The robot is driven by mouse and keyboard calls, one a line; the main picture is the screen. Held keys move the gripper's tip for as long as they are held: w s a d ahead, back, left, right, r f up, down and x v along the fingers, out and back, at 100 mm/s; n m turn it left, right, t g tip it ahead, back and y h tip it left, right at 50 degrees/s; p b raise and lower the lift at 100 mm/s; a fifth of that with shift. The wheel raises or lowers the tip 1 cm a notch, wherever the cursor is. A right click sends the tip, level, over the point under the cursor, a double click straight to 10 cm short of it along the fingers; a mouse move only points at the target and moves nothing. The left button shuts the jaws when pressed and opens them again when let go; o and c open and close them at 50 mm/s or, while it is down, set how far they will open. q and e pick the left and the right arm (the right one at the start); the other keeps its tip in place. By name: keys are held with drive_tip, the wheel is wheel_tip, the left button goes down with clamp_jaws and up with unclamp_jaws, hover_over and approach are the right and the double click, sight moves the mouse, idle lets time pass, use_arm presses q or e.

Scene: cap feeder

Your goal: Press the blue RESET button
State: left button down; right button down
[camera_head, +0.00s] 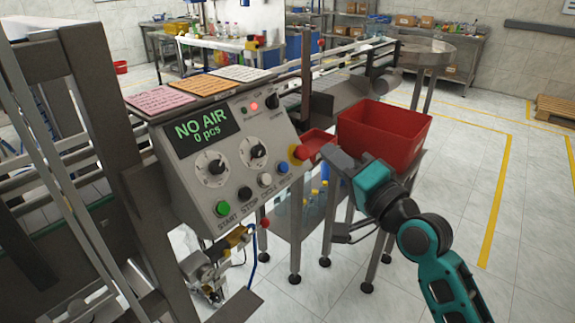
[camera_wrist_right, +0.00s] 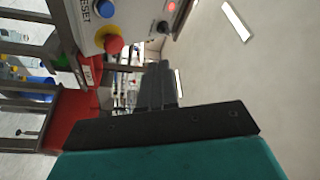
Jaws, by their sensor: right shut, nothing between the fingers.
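The blue RESET button (camera_head: 283,168) is at the lower right of the sloped grey control panel (camera_head: 188,170), at the right end of the lower button row. It also shows at the top edge of the right wrist view (camera_wrist_right: 105,8), beside the printed word RESET. My right gripper (camera_head: 329,151) is shut and empty, to the right of the panel and apart from the blue button. In the wrist view its closed fingers (camera_wrist_right: 158,88) point up the picture, below and right of the button. My left gripper is not in view.
A red mushroom button (camera_head: 298,153) on a yellow base sits close to the blue button. Green, black and white buttons line the same row. The display (camera_head: 203,131) reads NO AIR, 0 pcs. A red bin (camera_head: 385,137) stands behind my right gripper. A red light is lit.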

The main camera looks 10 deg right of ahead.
sight(283, 168)
drive_tip(key=w+a+f+b, duration=0.4)
drive_tip(key=w+f, duration=0.1)
drive_tip(key=shift+w+a, duration=0.2)
drive_tip(key=shift+w, duration=0.15)
idle(0.4)
idle(0.6)
idle(1.2)
drive_tip(key=shift+w+a+f, duration=0.2)
drive_tip(key=shift+w+f, duration=0.05)
